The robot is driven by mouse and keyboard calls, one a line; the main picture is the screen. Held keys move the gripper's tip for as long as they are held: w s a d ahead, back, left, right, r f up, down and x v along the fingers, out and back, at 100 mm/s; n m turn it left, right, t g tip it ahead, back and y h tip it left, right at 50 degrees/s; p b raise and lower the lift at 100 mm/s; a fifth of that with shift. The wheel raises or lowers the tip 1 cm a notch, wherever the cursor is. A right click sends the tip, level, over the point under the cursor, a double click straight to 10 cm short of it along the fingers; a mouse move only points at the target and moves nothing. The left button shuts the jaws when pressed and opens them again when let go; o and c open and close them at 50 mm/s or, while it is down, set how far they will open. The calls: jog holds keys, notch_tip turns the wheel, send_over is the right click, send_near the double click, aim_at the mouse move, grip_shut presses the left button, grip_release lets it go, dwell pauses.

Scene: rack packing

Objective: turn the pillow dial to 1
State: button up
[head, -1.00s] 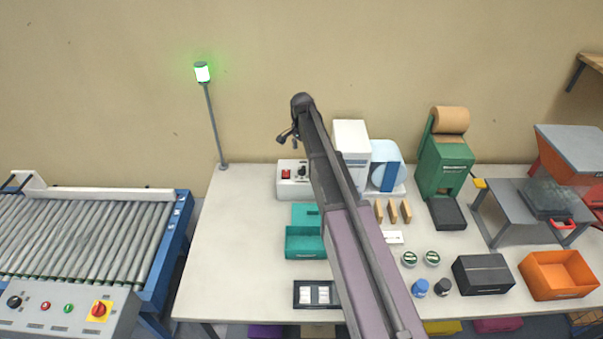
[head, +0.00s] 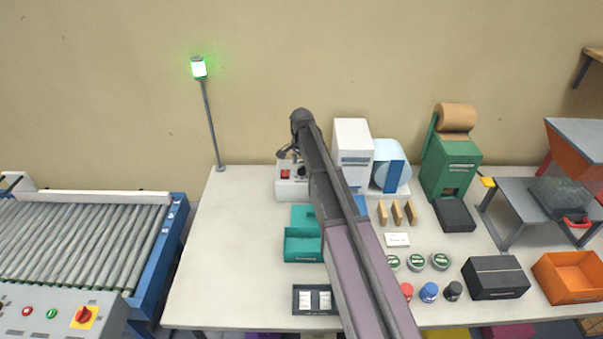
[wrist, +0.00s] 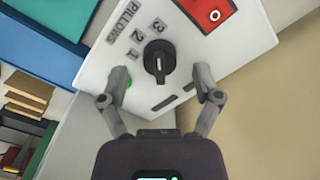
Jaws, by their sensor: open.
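The pillow dial (wrist: 160,62) is a round black knob with a raised grip on a white panel, beside the word PILLOWS and the digits 1, 2 and 3. Its grip stands roughly upright in the wrist view; which digit it points to I cannot tell. My gripper (wrist: 162,82) is open, with one finger on each side of the dial and a gap on both sides. The left finger partly covers a green button (wrist: 127,78). In the head view my gripper (head: 289,154) is over the white control box (head: 289,191), partly hiding the dial.
A red switch (wrist: 203,12) is on the same panel. A white machine (head: 352,150) with a blue film roll (head: 390,175) stands just right of the box. A teal bin (head: 303,247) sits in front. Table to the left (head: 235,230) is clear.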

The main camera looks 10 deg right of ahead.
jog(key=shift+f+b, duration=0.5)
jog(key=shift+f, duration=0.25)
grip_shut()
